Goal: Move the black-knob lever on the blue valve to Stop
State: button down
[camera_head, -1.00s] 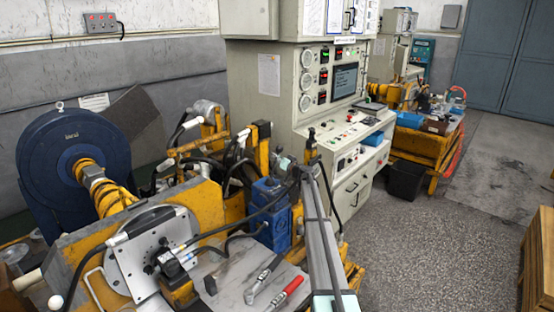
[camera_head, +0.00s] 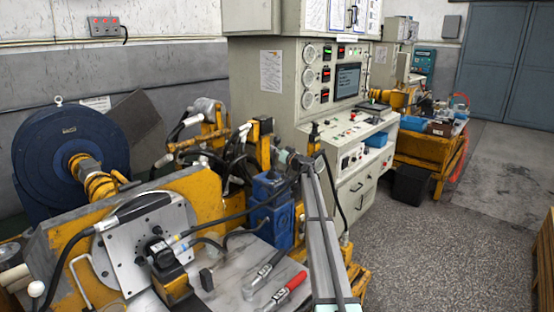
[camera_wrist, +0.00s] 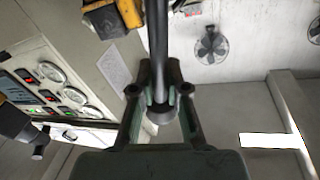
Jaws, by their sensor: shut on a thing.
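The rod runs from the knob to the top edge of that view. In the head view the lever and its knob are too small and too covered to make out, so its exact angle cannot be told.
A yellow unit with another black knob (camera_head: 314,130) stands just behind my gripper. The grey control cabinet (camera_head: 270,120) rises behind it. Hoses, a yellow frame and a round steel plate (camera_head: 128,255) crowd the left. A red-handled wrench (camera_head: 290,287) lies on the worktop.

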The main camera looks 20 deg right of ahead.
jog(key=shift+s+a+n+b, duration=0.3)
jog(key=shift+a+n+b, duration=0.35)
jog(key=shift+b, duration=2.25)
jog(key=shift+s+a+n+b, duration=0.25)
jog(key=shift+a+n+b, duration=0.4)
jog(key=shift+b, duration=2.25)
jog(key=shift+s+a+r+b, duration=0.15)
jog(key=shift+r+b, duration=0.15)
jog(key=shift+b, duration=0.15)
jog(key=c, duration=1.2)
grip_release()
jog(key=shift+o, duration=0.2)
jog(key=shift+s+f, duration=0.1)
jog(key=v, duration=1.1)
jog(key=shift+s+d+f, duration=0.25)
jog(key=shift+s, duration=0.05)
